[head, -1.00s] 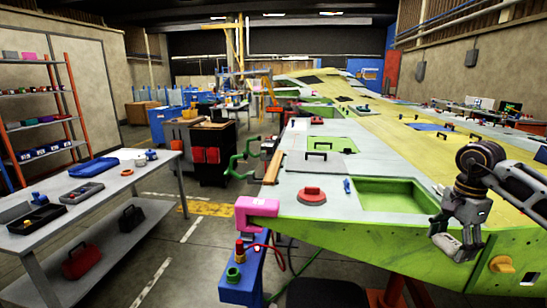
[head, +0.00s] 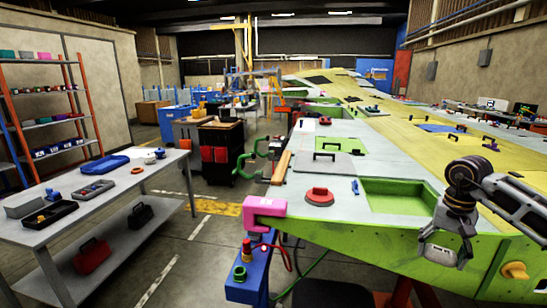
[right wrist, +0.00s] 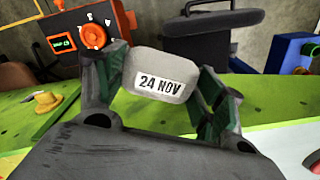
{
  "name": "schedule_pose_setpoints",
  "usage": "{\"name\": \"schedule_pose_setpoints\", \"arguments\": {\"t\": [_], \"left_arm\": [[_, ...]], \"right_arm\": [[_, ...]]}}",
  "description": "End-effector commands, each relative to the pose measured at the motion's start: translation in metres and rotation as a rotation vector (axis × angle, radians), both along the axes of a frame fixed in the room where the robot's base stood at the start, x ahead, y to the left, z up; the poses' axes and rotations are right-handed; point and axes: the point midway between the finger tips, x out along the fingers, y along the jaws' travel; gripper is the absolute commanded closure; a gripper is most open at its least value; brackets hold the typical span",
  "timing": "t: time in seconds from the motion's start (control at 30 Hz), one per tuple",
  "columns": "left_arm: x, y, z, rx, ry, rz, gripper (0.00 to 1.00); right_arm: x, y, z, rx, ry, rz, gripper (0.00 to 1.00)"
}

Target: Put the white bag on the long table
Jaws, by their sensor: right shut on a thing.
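The white bag (right wrist: 160,77) shows in the right wrist view as a small pale block with a "24 NOV" label. My right gripper (head: 441,250) is shut on it, with a finger on each side. In the head view the gripper hangs over the near right edge of the green wing, and the bag is hard to make out there. The long table (head: 122,184), grey with a lower shelf, stands at the left, far from the gripper. My left gripper is not in view.
The table top holds a blue tray (head: 106,165), a black tray (head: 62,212) and small items. A red toolbox (head: 92,258) is on its lower shelf. A pink clamp (head: 265,208) grips the wing's corner. Open floor lies between table and wing.

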Motion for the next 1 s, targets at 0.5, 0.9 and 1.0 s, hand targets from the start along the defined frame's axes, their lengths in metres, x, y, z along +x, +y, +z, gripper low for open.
{"name": "schedule_pose_setpoints", "arguments": {"t": [0.5,0.9,1.0], "left_arm": [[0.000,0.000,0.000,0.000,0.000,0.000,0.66],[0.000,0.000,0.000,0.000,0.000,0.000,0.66],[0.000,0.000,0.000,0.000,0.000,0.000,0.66]], "right_arm": [[0.000,0.083,-0.069,0.003,0.002,0.389,0.55],[-0.024,0.160,-0.120,0.001,0.001,0.537,0.55],[-0.027,0.172,-0.125,0.001,0.000,0.557,0.55]]}}
